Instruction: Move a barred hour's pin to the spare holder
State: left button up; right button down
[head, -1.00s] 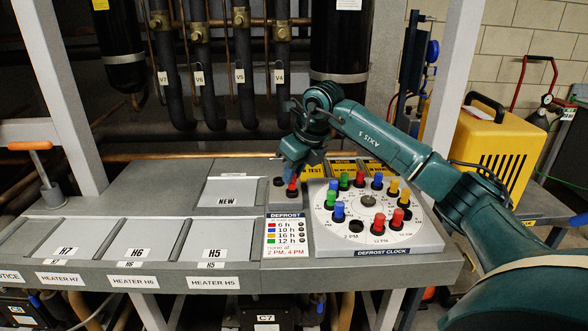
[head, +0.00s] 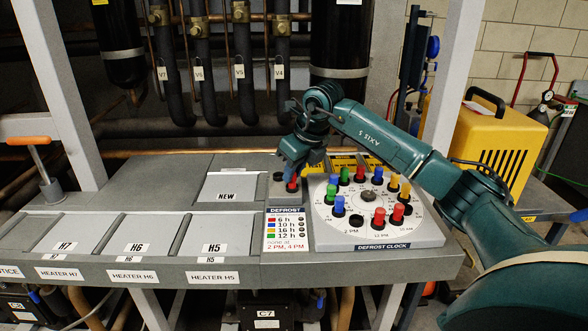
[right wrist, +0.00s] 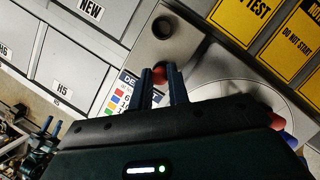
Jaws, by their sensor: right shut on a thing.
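My right gripper (head: 291,181) is shut on a red pin (head: 292,187) at the spare holder plate (head: 309,238), behind the printed defrost legend. In the right wrist view, the red pin (right wrist: 159,74) shows between the fingers (right wrist: 159,78). One black spare socket (right wrist: 163,27) beside it is empty. Whether the pin is seated is hidden by the fingers. The defrost clock (head: 425,237) bears a ring of red, blue, green and yellow pins. Its 2 PM socket (head: 356,221) is empty. A blue pin (head: 339,206) stands left of that.
The legend (head: 285,232) reads none at 2 PM, 4 PM. Heater trays H7, H6 and H5 (head: 212,235) and a NEW tray (head: 230,188) lie left. Yellow warning signs (right wrist: 246,20) lie behind the clock. Pipes stand behind the bench.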

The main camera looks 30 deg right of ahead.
jog(key=shift+f, duration=0.3)
dwell(0.5)
pick_arm(q)
jog(key=shift+f, duration=0.1)
pick_arm(e)
jog(key=c, duration=1.3)
grip_release()
jog(key=shift+o, duration=0.2)
pick_arm(q)
jog(key=shift+w+d+r+b, duration=0.1)
jog(key=shift+d+r+b, duration=0.15)
jog(key=shift+b, duration=0.15)
pick_arm(e)
jog(key=v, duration=1.3)
pick_arm(q)
jog(key=shift+a+f, duration=0.1)
pick_arm(e)
jog(key=shift+s, duration=0.1)
